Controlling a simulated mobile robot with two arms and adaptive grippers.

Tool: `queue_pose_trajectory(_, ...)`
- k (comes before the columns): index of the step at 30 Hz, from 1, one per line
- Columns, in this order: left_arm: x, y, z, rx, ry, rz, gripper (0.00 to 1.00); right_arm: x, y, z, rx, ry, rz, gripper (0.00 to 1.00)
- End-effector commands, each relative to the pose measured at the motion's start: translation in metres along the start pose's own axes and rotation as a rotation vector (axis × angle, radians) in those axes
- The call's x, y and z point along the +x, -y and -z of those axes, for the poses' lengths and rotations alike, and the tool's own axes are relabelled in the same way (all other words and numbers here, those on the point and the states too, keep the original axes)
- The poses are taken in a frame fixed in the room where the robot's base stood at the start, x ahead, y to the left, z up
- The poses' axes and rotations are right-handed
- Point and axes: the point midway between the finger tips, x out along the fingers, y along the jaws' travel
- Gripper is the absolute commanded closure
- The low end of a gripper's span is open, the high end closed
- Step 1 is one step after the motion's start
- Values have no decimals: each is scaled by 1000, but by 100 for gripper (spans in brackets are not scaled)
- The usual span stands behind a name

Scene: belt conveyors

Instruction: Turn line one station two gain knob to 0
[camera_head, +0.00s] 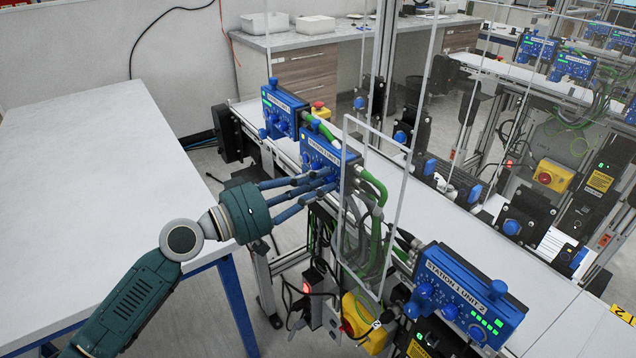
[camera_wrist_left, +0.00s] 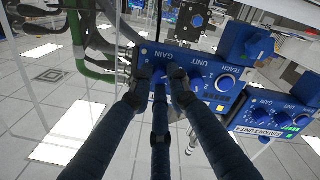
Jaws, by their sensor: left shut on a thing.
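The middle blue control unit (camera_head: 322,152) stands on the near side of the belt conveyor in the head view. The same unit (camera_wrist_left: 210,62) shows in the left wrist view, with labels reading GAIN, UNIT and TEACH. My left gripper (camera_head: 322,182) reaches it from the left. In the wrist view, the three dark blue fingers of my left gripper (camera_wrist_left: 160,78) are closed around the knob below the GAIN label. The fingers mostly hide this gain knob, so its setting cannot be read. Two other knobs beside it are uncovered. My right gripper is not in view.
Other blue units stand at the upper left (camera_head: 284,112) and the lower right (camera_head: 468,295) along the conveyor (camera_head: 560,300). A clear panel (camera_head: 400,190) and green cables (camera_head: 375,235) are close to the right of my gripper. A bare white table (camera_head: 90,190) lies left.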

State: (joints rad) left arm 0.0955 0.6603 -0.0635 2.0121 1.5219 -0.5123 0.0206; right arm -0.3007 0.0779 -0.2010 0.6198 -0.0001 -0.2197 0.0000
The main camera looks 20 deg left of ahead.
Motion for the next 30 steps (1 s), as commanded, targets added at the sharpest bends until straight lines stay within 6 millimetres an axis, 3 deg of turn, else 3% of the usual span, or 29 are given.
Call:
queue_pose_trajectory(6,0,0,1,0,-3,0,100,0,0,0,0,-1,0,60)
queue_pose_trajectory(7,0,0,1,0,-3,0,82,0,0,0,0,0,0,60)
queue_pose_trajectory(8,0,0,1,0,-3,0,76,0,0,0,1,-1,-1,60)
queue_pose_trajectory(19,-4,1,0,-1,0,1,76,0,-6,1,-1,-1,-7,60)
queue_pose_trajectory(23,-20,1,-1,-1,1,3,76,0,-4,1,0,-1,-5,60)
queue_pose_trajectory(30,-70,2,-1,-3,0,4,76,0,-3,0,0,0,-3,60)
